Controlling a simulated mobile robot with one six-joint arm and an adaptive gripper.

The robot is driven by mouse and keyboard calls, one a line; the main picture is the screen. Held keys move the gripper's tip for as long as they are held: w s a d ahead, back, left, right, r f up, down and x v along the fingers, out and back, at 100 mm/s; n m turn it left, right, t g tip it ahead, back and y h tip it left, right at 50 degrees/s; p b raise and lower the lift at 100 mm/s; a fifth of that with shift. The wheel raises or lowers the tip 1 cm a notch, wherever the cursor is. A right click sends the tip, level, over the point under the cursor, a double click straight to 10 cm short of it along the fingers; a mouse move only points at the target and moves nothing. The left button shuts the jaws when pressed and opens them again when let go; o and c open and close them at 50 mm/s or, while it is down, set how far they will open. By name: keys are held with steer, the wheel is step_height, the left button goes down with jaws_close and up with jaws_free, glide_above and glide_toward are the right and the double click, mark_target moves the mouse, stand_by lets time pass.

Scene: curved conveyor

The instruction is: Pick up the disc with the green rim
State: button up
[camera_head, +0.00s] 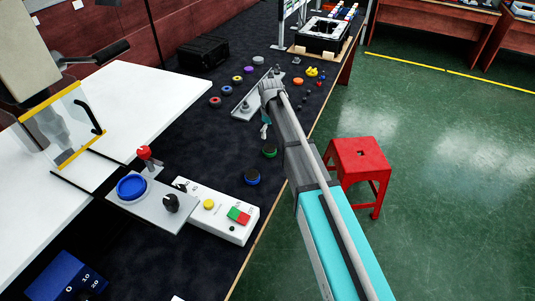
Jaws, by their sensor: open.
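The disc with the green rim (269,150) lies flat on the dark table mat, with a dark top. It is left of my arm and just above a dark disc with a blue rim (252,177). My gripper (264,132) hangs from the far end of my arm, slightly beyond the green-rimmed disc in the picture. It looks small and partly hidden by the arm. Its jaws are open, with nothing seen between them. Its height above the mat is hard to tell.
Several other discs, including a red one (215,102) and a purple one (249,70), lie farther back. A grey metal plate (240,109) lies near the gripper. A white button box (217,211) stands nearer. A red stool (360,168) stands right of the table.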

mark_target(270, 147)
steer(key=shift+f+b, duration=1.6)
steer(key=shift+f, duration=0.25)
steer(key=shift+f, duration=0.15)
step_height(270, 147, down, 5)
steer(key=b, duration=0.5)
steer(key=c, duration=1)
